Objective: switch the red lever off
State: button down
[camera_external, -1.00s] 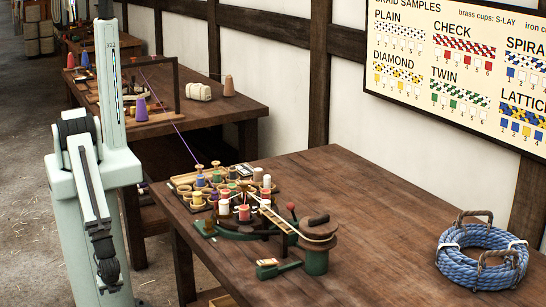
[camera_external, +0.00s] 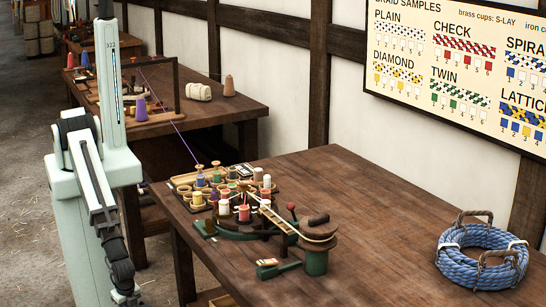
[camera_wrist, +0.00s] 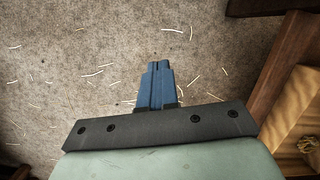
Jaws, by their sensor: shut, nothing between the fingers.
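A small red ball knob (camera_external: 291,206), which looks like the red lever's end, stands up on the braiding machine on the near table. Its lever arm is too small to tell which way it is set. My gripper hangs beside the table's left side at the bottom of the external view, and its fingertips are not clear there. In the wrist view my gripper (camera_wrist: 158,66) has its blue fingers together, empty, above the straw-strewn floor. The lever is not in the wrist view.
The near table (camera_external: 370,225) has bare wood in its middle. Bobbins in cups (camera_external: 225,190) crowd the left. A blue rope coil (camera_external: 482,258) lies at right.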

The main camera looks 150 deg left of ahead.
jog(key=w+a+r+n+t, duration=0.35)
jog(key=w+r, duration=0.55)
jog(key=w, duration=0.5)
jog(key=w+a+r+n+t, duration=0.4)
jog(key=w+r, duration=0.5)
jog(key=w, duration=0.5)
jog(key=w+a+r+n+t+y, duration=0.15)
jog(key=w+a+r, duration=0.3)
jog(key=r, duration=0.45)
jog(key=w+a+r+n+t, duration=0.1)
jog(key=w+a+r+t, duration=0.15)
jog(key=w+r, duration=0.5)
jog(key=w+a+r+n+t+y, duration=0.1)
jog(key=w+a+r, duration=0.3)
jog(key=r, duration=0.7)
jog(key=s+a+r+n+g+y, duration=0.1)
jog(key=s+a+r+n+g, duration=0.2)
jog(key=s+a+n, duration=0.5)
jog(key=s+a+r+n+g+y, duration=0.1)
jog(key=s+a+r+n+g, duration=0.3)
jog(key=s+a+n, duration=0.5)
jog(key=a+n+g, duration=0.1)
jog(key=a+g, duration=0.1)
jog(key=a, duration=0.2)
jog(key=shift+s+a+n+y, duration=0.2)
jog(key=shift+a+n+y, duration=0.15)
jog(key=shift+n, duration=0.05)
jog(key=shift+f, duration=0.1)
